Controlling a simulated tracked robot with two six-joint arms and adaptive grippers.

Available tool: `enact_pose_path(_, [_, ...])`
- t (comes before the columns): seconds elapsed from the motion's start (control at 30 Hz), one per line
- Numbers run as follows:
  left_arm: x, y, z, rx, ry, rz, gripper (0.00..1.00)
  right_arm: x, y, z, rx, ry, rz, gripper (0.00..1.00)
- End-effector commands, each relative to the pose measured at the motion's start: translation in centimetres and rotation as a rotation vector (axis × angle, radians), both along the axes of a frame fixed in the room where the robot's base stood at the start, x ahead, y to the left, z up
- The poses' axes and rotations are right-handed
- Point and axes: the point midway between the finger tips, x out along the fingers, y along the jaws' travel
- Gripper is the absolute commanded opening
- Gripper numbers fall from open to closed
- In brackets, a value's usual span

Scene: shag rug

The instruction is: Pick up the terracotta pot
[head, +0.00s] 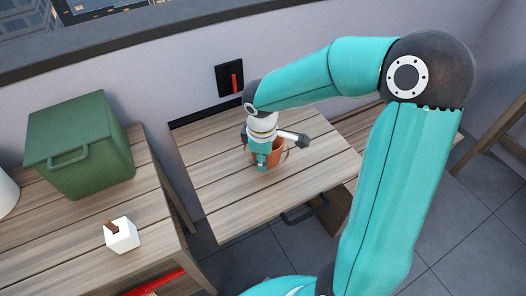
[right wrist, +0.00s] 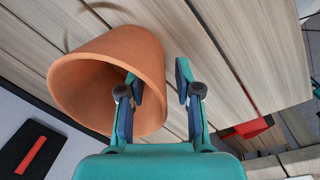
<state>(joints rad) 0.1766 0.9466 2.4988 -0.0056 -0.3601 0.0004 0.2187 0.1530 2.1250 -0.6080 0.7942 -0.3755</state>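The terracotta pot (head: 279,154) stands on the wooden table, partly hidden behind my right gripper (head: 266,161) in the head view. In the right wrist view the pot (right wrist: 120,47) shows at upper left, its open mouth facing the camera. My right gripper (right wrist: 160,84) is open there, with a gap between its fingers. One finger overlaps the pot's mouth and the other is outside the pot, with the rim between them. I cannot tell whether either finger touches the wall. My left gripper is in neither view.
The slatted table (head: 225,205) is otherwise clear around the pot. A green lidded box (head: 95,140) and a small white cube-shaped holder (head: 122,236) stand on another wooden table at left. A black wall plate with a red part (head: 229,77) is behind the pot.

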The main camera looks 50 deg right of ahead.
Motion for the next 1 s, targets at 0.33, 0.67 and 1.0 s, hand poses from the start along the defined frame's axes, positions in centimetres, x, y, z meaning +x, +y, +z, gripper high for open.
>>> enact_pose_path(0.33, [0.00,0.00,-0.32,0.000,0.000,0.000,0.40,0.12,-0.25,-1.82,0.000,-0.002,-0.001,0.33])
enact_pose_path(0.67, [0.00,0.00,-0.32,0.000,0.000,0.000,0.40,0.12,-0.25,-1.79,0.000,-0.001,-0.001,0.00])
enact_pose_path(1.0, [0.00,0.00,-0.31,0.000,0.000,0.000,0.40,0.17,-0.25,-1.74,-0.001,-0.003,-0.001,0.00])
